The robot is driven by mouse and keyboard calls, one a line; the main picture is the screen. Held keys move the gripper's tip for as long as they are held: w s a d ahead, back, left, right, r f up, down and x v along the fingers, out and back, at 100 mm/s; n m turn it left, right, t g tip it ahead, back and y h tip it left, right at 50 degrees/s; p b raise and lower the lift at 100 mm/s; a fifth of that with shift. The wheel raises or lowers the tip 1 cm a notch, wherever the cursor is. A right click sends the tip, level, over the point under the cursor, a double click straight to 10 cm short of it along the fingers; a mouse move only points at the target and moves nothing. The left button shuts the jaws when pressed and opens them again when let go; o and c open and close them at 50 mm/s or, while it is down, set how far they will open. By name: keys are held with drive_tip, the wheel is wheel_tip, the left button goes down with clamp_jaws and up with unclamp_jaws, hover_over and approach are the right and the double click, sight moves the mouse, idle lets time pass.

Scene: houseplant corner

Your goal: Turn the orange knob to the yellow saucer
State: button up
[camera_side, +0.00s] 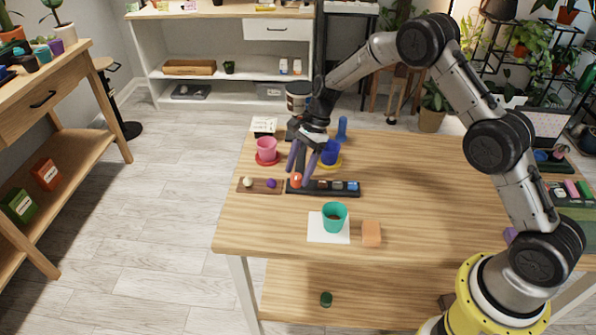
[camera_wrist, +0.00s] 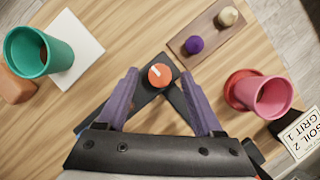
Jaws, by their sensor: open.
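The orange knob (camera_wrist: 160,75) is round with a white pointer mark and sits at one end of a black strip (camera_side: 333,188); it also shows in the side view (camera_side: 297,181). In the wrist view its mark slants to the upper left. My gripper (camera_wrist: 159,80) is open, with one purple finger on each side of the knob; I cannot tell whether they touch it. The yellow saucer (camera_side: 339,164) lies behind the strip in the side view, with a blue pot (camera_side: 331,152) on it. The wrist view does not show the saucer.
A pink pot (camera_side: 266,148) stands on a red saucer (camera_side: 267,161) at the back left. A brown board (camera_side: 259,186) holds a cream and a purple ball. A teal pot (camera_side: 334,217) stands on white paper beside an orange block (camera_side: 371,234). The table's right middle is clear.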

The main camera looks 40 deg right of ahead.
drive_tip(key=shift+a+f, duration=0.15)
drive_tip(key=shift+f, duration=0.25)
drive_tip(key=shift+c, duration=0.3)
clamp_jaws()
drive_tip(key=n+g, duration=0.1)
drive_tip(key=n, duration=0.1)
drive_tip(key=n+g, duration=0.1)
drive_tip(key=n, duration=0.2)
drive_tip(key=shift+w+r+n+h, duration=0.1)
drive_tip(key=shift+w+n+h, duration=0.1)
drive_tip(key=shift+n+h, duration=0.1)
drive_tip(key=shift+n+g+h, duration=0.5)
drive_tip(key=shift+n+g, duration=0.2)
drive_tip(key=shift+n, duration=1.4)
drive_tip(key=shift+w, duration=0.1)
